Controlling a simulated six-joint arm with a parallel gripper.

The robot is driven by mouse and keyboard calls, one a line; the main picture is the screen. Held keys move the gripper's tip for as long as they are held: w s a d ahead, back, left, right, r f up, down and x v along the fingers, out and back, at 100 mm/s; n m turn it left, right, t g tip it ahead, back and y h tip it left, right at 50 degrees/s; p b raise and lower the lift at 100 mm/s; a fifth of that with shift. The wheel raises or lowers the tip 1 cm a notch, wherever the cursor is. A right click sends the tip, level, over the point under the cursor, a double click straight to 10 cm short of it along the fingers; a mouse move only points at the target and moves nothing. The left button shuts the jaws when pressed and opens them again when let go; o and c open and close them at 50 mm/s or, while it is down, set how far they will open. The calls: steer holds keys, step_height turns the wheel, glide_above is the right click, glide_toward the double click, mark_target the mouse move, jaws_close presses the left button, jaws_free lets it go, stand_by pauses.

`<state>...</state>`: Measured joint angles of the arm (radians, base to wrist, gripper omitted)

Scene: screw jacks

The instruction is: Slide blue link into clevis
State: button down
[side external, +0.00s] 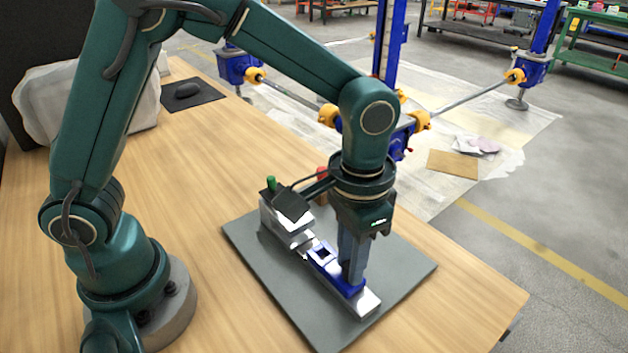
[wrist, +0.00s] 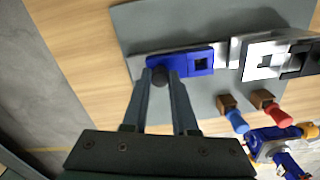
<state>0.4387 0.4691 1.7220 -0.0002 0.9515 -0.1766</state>
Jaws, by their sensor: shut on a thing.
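The blue link (side external: 322,256) lies along a silver rail on a grey plate, with a square hole in its end toward the clevis. In the wrist view the link (wrist: 197,63) lies lengthwise, its holed end facing right. My gripper (side external: 352,284) points down and is shut on a dark knob (wrist: 160,76) at the link's other end. The silver clevis (side external: 284,228) stands at the rail's far end with a dark plate over it. In the wrist view the clevis (wrist: 258,62) is to the right of the link, with a small gap visible between them.
The grey plate (side external: 400,268) lies on the wooden table (side external: 215,268). A green peg (side external: 271,183) stands by the clevis. Red-handled (wrist: 278,116) and blue-handled (wrist: 237,121) pegs in brown blocks stand beside the rail. A dark mouse (side external: 188,90) lies far back.

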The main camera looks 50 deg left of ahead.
steer(key=shift+r, duration=0.1)
stand_by(0.7)
steer(key=a, duration=0.8)
steer(key=shift+w, duration=0.1)
steer(key=c, duration=0.7)
jaws_free()
